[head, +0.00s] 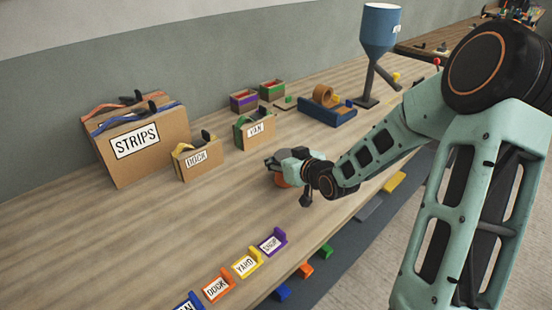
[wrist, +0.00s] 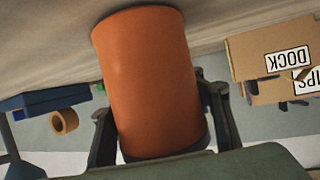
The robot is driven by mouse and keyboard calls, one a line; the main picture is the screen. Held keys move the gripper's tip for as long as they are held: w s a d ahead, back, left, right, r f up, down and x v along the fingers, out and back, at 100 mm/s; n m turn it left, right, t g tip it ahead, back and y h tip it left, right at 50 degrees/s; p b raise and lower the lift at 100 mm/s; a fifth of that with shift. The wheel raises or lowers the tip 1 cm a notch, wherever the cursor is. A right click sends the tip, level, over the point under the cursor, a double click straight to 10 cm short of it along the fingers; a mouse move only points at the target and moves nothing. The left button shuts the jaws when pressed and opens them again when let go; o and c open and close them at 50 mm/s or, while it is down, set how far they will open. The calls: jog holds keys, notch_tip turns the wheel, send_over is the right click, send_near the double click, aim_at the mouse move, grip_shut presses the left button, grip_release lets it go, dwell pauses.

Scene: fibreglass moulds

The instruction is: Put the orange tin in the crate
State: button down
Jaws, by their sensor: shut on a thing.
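The orange tin (wrist: 150,80) is a plain cylinder that fills the middle of the wrist view. My gripper (wrist: 163,120) is shut on it, with one dark finger on each side. In the head view my gripper (head: 284,162) is over the middle of the bench, in front of the VAN box, and only a small part of the orange tin (head: 281,181) shows below it. I cannot tell whether the tin touches the bench. Nothing in view is clearly marked as the crate.
Cardboard boxes labelled STRIPS (head: 135,143), DOCK (head: 196,160) and VAN (head: 256,131) stand left and behind. Two small boxes (head: 244,101), a blue tray (head: 328,117) and a blue hopper (head: 380,30) are farther back. Coloured labelled holders (head: 245,264) line the front edge. The bench's left front is clear.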

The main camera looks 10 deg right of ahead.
jog(key=shift+f, duration=0.1)
jog(key=c, duration=1.9)
grip_release()
jog(key=shift+f, duration=0.1)
jog(key=o, duration=0.9)
jog(key=shift+o, duration=0.2)
